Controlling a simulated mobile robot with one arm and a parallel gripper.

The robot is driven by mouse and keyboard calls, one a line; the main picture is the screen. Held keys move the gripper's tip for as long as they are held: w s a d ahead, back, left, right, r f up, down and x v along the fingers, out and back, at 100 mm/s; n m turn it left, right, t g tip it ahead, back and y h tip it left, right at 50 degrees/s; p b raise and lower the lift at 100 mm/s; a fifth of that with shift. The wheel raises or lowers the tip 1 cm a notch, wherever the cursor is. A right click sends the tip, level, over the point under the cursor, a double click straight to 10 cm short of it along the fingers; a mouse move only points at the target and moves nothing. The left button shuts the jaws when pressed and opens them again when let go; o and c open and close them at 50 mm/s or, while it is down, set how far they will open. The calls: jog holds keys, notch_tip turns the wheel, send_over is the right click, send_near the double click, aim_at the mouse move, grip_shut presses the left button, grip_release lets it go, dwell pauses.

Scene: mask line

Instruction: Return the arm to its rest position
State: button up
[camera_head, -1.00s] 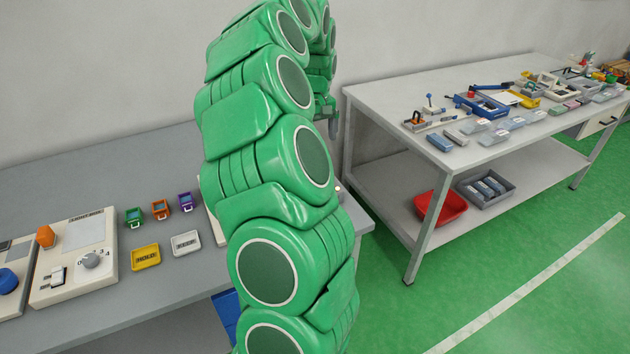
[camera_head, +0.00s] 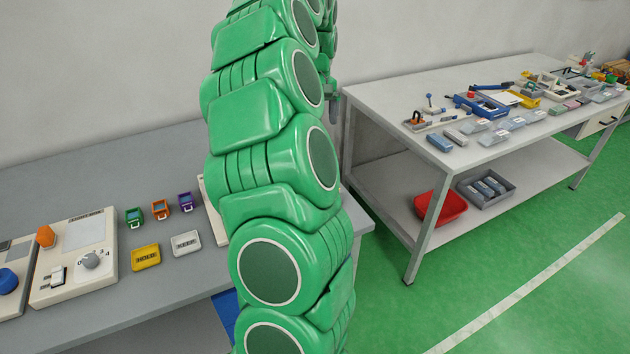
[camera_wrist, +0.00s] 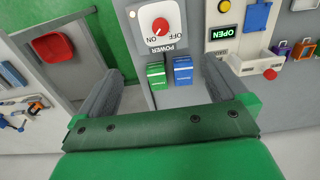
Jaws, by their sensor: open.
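My green arm rises through the middle of the head view and curves away at the top. A small grey part of my gripper (camera_head: 333,108) shows behind the arm, near the left end of the right-hand table. In the wrist view my gripper (camera_wrist: 160,72) has its two grey fingers spread wide apart with nothing held between them. Beyond the fingers are a power panel (camera_wrist: 148,42) with a red knob, a green block (camera_wrist: 156,76) and a blue block (camera_wrist: 183,71). They look apart from the fingers. Part of the left bench is hidden behind my arm.
The right table (camera_head: 390,95) holds many parts. A red bin (camera_head: 440,207) stands on its shelf. Green floor is clear in front.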

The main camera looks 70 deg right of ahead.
jog(key=shift+r, duration=2.55)
